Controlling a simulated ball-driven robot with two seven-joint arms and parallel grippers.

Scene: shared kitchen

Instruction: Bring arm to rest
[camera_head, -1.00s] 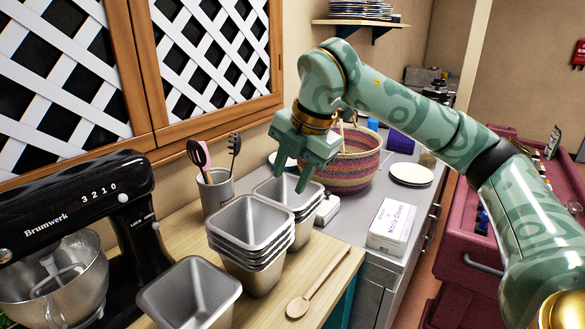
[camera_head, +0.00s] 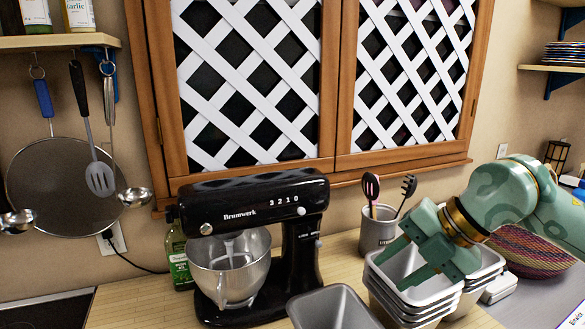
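My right arm comes in from the right edge, green with a gold wrist ring. Its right gripper (camera_head: 408,262) points down and left over the stacked metal pans (camera_head: 408,300). Its two fingers are spread apart with nothing seen between them. The fingers overlap the pans in the picture; whether they touch cannot be told. My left arm and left gripper do not show.
A black stand mixer (camera_head: 255,200) with a steel bowl stands on the wooden counter (camera_head: 140,305). A single metal pan (camera_head: 333,308) is in front. A utensil crock (camera_head: 378,228) stands behind the stacks. A woven basket (camera_head: 530,252) is at the right, a hob (camera_head: 45,312) at the left.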

